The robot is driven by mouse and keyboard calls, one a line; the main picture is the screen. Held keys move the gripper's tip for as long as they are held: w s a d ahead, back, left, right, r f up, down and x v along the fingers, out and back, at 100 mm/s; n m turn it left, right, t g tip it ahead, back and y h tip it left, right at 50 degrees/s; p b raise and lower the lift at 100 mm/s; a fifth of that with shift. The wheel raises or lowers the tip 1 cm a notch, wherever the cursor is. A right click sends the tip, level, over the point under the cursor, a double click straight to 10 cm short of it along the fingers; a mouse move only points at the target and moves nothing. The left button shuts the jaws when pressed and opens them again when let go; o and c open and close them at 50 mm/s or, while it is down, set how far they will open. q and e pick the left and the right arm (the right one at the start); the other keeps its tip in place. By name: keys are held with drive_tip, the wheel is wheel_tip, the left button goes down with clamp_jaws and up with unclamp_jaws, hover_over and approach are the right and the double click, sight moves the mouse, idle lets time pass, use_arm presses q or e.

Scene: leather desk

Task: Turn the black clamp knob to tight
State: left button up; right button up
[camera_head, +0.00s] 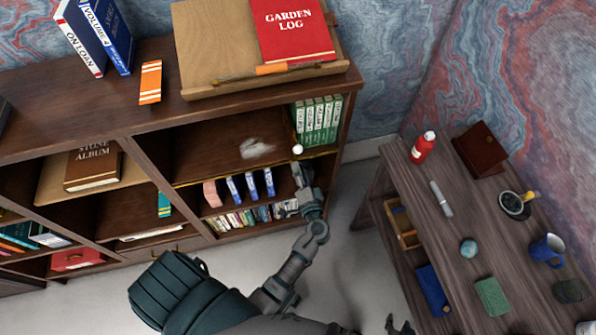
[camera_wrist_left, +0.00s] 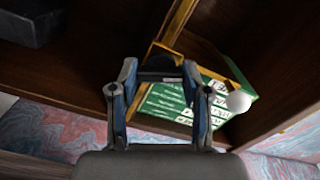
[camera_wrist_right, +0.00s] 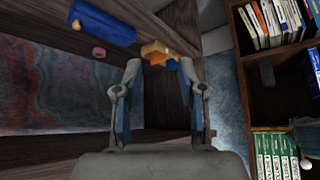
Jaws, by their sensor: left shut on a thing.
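A black knob-like piece (camera_wrist_left: 160,76) shows between the fingers of my left gripper (camera_wrist_left: 160,68) in the left wrist view. The gripper is shut on it, in front of a yellow frame (camera_wrist_left: 172,50) at the shelf. In the head view my left gripper (camera_head: 302,178) is at the right end of the bookcase, and the knob itself cannot be made out. Any tight or loose marking is not readable. My right gripper (camera_wrist_right: 160,72) is open and empty in the right wrist view. Its fingers show at the bottom edge of the head view (camera_head: 400,327).
A side table (camera_head: 455,235) with an open drawer (camera_head: 403,226) stands at the right. Clear floor (camera_head: 350,275) lies between.

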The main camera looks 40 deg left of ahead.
use_arm(q)
drive_tip(key=shift+s+d+f+m+p, duration=0.15)
drive_tip(key=shift+m+p, duration=0.15)
drive_tip(key=shift+m, duration=0.4)
drive_tip(key=shift+w+f+m+p, duration=0.15)
drive_tip(key=shift+m+p, duration=0.1)
drive_tip(key=shift+m, duration=0.45)
drive_tip(key=shift+s+d+f+m+p, duration=0.15)
drive_tip(key=shift+m+p, duration=0.15)
drive_tip(key=shift+m, duration=0.4)
use_arm(e)
drive_tip(key=s+d+g+h, duration=0.1)
drive_tip(key=s+d+g, duration=0.1)
drive_tip(key=s, duration=0.5)
drive_tip(key=shift+d+f+g, duration=0.15)
drive_tip(key=shift+f+g, duration=0.3)
drive_tip(key=shift+g, duration=0.45)
use_arm(q)
drive_tip(key=shift+a, duration=0.1)
drive_tip(key=o, duration=1.1)
drive_tip(key=shift+o, duration=0.3)
drive_tip(key=shift+r, duration=0.1)
use_arm(e)
drive_tip(key=shift+d, duration=0.1)
use_arm(q)
drive_tip(key=shift+r, duration=0.15)
use_arm(e)
drive_tip(key=shift+w, duration=0.1)
use_arm(q)
drive_tip(key=v, duration=1.2)
